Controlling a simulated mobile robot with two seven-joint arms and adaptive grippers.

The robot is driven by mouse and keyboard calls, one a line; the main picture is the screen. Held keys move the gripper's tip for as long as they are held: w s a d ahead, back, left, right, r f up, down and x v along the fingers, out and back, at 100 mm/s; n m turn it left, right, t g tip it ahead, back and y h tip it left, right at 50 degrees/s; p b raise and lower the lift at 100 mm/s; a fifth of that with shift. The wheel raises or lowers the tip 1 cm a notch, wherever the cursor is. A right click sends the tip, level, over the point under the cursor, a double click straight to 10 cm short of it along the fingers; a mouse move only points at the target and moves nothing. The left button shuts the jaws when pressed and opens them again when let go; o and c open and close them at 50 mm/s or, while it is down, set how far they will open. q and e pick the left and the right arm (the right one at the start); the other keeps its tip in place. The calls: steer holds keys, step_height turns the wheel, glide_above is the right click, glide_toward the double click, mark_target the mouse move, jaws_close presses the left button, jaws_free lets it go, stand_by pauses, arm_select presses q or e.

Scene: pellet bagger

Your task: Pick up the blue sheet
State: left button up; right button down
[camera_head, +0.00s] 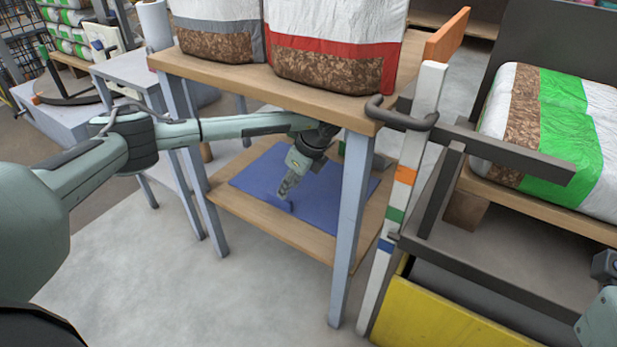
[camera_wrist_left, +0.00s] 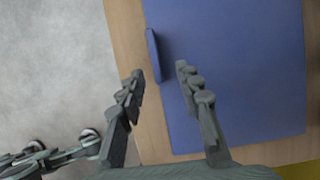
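The blue sheet (camera_head: 335,190) lies flat on the lower wooden shelf of the table; it also fills much of the left wrist view (camera_wrist_left: 240,70). A narrow blue raised strip (camera_wrist_left: 154,55) stands along its near edge. My left gripper (camera_head: 285,192) reaches in under the tabletop and points down at this strip. In the left wrist view my left gripper (camera_wrist_left: 160,72) has its fingers apart, with the strip just ahead of the gap between them. I cannot tell whether either finger touches it. My right gripper's fingers are not visible.
The wooden tabletop (camera_head: 225,72) with filled bags (camera_head: 335,45) hangs close above my left arm. A pale table leg (camera_head: 352,220) and a striped post (camera_head: 405,190) stand at the right. The lower shelf (camera_head: 270,225) has a bare wooden front border.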

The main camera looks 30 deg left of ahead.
arm_select(q)
steer(key=shift+s+a+f+b, duration=0.15)
steer(key=shift+a+f, duration=0.2)
steer(key=shift+f, duration=0.25)
steer(key=shift+s+a+f+b, duration=0.15)
steer(key=shift+a+f, duration=0.2)
steer(key=shift+f, duration=0.25)
steer(key=x, duration=0.2)
steer(key=b+x, duration=0.1)
steer(key=x, duration=0.1)
steer(key=shift+a, duration=0.25)
steer(key=shift+w+r, duration=0.1)
steer(key=shift+r, duration=0.05)
jaws_close()
